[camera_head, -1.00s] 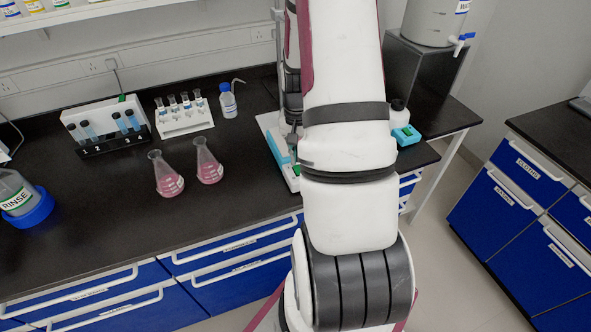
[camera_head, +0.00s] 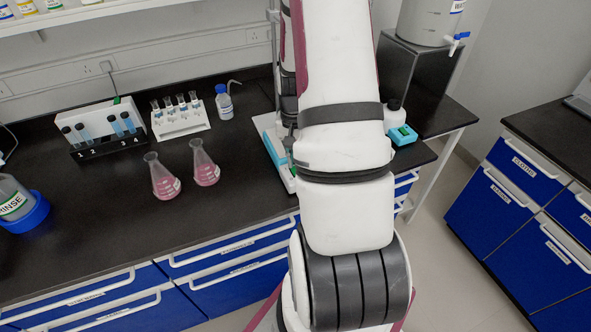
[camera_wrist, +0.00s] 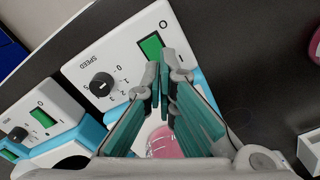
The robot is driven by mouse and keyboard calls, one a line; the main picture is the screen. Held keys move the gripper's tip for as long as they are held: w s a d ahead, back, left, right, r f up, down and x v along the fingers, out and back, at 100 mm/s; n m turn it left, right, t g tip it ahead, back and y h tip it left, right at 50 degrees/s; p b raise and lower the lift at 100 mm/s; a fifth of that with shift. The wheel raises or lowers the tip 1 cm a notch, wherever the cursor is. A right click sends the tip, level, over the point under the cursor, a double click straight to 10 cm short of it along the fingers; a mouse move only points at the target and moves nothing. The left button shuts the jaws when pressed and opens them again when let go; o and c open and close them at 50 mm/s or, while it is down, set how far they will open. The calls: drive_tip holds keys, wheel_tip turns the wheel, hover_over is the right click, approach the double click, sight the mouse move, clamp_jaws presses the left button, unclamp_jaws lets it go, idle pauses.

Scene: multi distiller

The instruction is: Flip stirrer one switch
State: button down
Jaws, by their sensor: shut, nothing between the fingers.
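In the wrist view, a white and light-blue stirrer panel (camera_wrist: 127,62) carries a green rocker switch (camera_wrist: 151,46) marked O and I, and a black SPEED knob (camera_wrist: 101,85). My gripper (camera_wrist: 160,85) is shut and empty, its fingertips just below the switch in the picture; I cannot tell whether they touch it. A second stirrer panel (camera_wrist: 35,122) with its own green switch (camera_wrist: 43,118) and knob (camera_wrist: 18,134) lies to the left. No readable number shows which is stirrer one. In the head view my arm hides the gripper and most of a stirrer (camera_head: 276,150).
Two flasks with pink liquid (camera_head: 165,186) (camera_head: 206,175) stand on the black bench left of my arm. Behind them are a vial rack (camera_head: 180,122) and a blue-capped bottle (camera_head: 224,105). A light-blue device (camera_head: 402,135) sits right of my arm.

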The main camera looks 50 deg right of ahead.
drive_tip(key=shift+f+b, duration=0.4)
drive_tip(key=shift+f, duration=0.7)
idle(1.1)
drive_tip(key=shift+r, duration=0.1)
drive_tip(key=shift+r+p, duration=1.45)
drive_tip(key=shift+r, duration=2)
